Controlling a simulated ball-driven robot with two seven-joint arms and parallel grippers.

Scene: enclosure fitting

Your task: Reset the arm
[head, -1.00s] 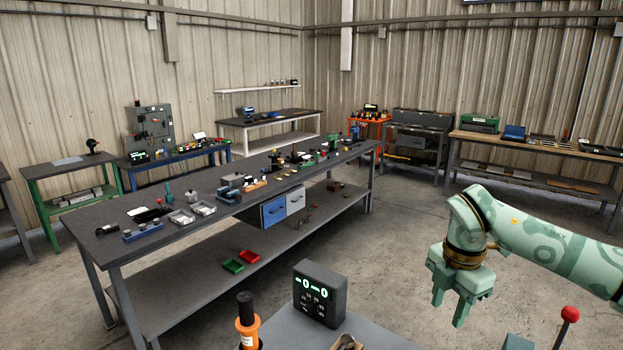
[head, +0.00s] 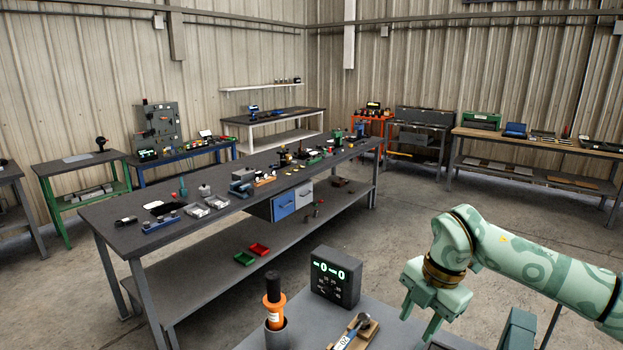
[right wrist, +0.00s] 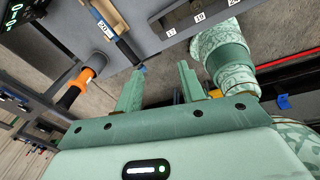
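My right arm comes in from the right in the head view. Its pale green gripper (head: 418,325) hangs fingers-down beside the front bench, right of the dark display box (head: 336,277). In the right wrist view the two fingers (right wrist: 164,70) stand apart with nothing held between them. My left gripper is in neither view.
The grey front bench (head: 300,330) carries an orange and black tool (head: 274,303) in a cup and a tool with a label reading 20 (head: 350,335). A long workbench (head: 110,222) with many small parts stands behind. Concrete floor (head: 390,215) is clear between benches.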

